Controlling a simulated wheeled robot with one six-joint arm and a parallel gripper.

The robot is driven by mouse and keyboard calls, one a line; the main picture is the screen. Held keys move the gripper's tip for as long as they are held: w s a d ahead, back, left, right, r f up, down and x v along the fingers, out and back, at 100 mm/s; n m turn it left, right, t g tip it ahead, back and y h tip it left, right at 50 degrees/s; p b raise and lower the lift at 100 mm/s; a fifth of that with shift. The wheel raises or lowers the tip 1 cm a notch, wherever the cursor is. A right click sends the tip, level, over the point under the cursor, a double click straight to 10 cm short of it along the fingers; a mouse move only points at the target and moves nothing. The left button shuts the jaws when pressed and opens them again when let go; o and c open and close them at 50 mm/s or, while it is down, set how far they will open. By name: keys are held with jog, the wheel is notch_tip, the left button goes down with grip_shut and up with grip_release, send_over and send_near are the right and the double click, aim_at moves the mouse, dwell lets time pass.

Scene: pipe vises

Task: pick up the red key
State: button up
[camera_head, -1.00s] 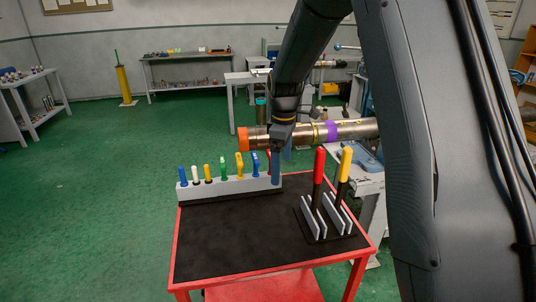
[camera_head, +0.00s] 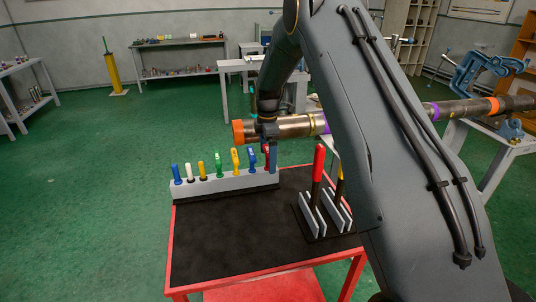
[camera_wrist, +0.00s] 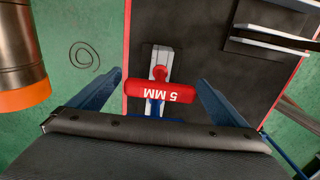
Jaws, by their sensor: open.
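The red key (camera_wrist: 160,91) has a T-shaped handle marked "5 MM". It stands in the grey rack (camera_wrist: 160,62) and lies between the two blue fingers of my open gripper (camera_wrist: 160,98) in the wrist view. In the head view my gripper (camera_head: 271,158) is at the right end of the grey rack (camera_head: 222,187), and only a bit of the red key (camera_head: 266,152) shows beside a blue finger.
Green, yellow, blue and white-handled tools stand along the rack to the left. A metal pipe with an orange end (camera_head: 238,133) runs behind my gripper. A red-handled tool (camera_head: 318,162) stands in a holder on the red cart (camera_head: 225,255). The cart top's front left is clear.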

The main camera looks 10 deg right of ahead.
jog(key=shift+f+p, duration=0.3)
jog(key=shift+f, duration=0.95)
jog(key=shift+c, duration=0.4)
jog(key=c, duration=1.1)
jog(key=shift+r, duration=0.1)
notch_tip(320, 180, up, 10)
jog(key=b, duration=0.3)
jog(key=shift+b, duration=0.3)
